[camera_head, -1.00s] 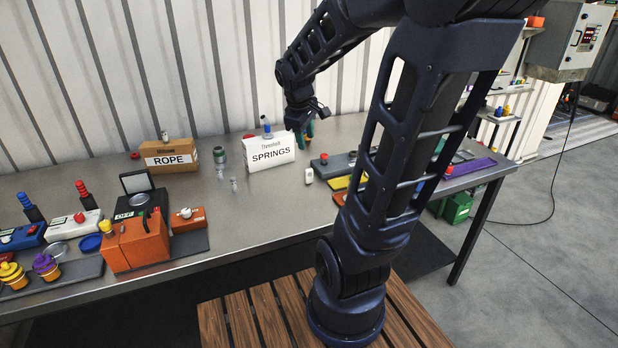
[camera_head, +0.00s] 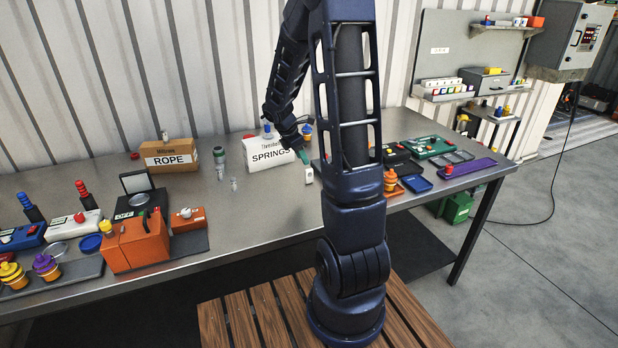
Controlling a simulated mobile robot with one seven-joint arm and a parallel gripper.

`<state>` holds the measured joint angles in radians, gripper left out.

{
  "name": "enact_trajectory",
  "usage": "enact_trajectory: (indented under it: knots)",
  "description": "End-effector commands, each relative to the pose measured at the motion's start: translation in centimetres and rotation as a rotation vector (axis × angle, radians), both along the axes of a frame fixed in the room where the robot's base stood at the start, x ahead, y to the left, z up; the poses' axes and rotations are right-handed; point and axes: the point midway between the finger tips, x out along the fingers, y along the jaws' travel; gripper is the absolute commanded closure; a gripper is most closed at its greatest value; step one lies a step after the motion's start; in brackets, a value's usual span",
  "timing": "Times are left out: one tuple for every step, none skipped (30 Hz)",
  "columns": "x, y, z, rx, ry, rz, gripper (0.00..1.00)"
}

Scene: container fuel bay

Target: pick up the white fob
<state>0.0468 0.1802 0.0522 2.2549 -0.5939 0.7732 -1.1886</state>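The white fob (camera_head: 309,175) is a small upright white piece with a dark mark near its top. It stands on the metal workbench (camera_head: 262,205), just right of the SPRINGS box (camera_head: 268,155). My gripper (camera_head: 304,157) reaches down in front of the box's right end, with a green fingertip just above and left of the fob. It looks apart from the fob, but the gap is small. The gripper is seen nearly edge-on, so the spread of its fingers cannot be told.
The ROPE box (camera_head: 170,156) and a grey-green cylinder (camera_head: 219,157) stand left of the SPRINGS box. An orange case (camera_head: 136,242) and other devices fill the left end. Trays and orange parts (camera_head: 390,180) lie right of my arm. The bench's middle front is clear.

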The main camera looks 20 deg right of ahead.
Motion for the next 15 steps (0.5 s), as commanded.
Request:
enact_trajectory:
  knots:
    - [0.0, -0.2, -0.6, -0.001, 0.005, 0.001, 0.6]
    - [0.0, -0.4, -0.9, -0.001, 0.006, 0.001, 0.6]
    - [0.0, -0.6, -1.4, 0.0, 0.005, 0.001, 0.6]
    - [0.0, -0.7, -1.8, 0.0, 0.005, 0.001, 0.6]
    - [0.0, -0.9, -2.2, 0.0, 0.006, 0.001, 0.6]
    - [0.0, -1.1, -2.8, 0.0, 0.005, 0.001, 0.6]
    - [0.0, -1.3, -3.2, 0.0, 0.004, 0.0, 0.6]
    - [0.0, -1.4, -3.5, 0.0, 0.004, -0.001, 0.6]
    - [0.1, -1.6, -3.9, 0.0, 0.004, 0.0, 0.6]
    - [0.1, -1.7, -4.2, 0.0, 0.004, 0.001, 0.6]
    - [0.1, -1.8, -4.5, 0.0, 0.004, 0.001, 0.6]
    - [0.1, -1.9, -4.7, 0.0, 0.004, 0.001, 0.6]
    - [0.1, -2.0, -4.8, 0.0, 0.003, 0.0, 0.6]
    - [0.1, -2.0, -4.9, 0.0, 0.003, -0.001, 0.6]
    - [0.1, -2.1, -5.1, 0.0, 0.002, -0.001, 0.6]
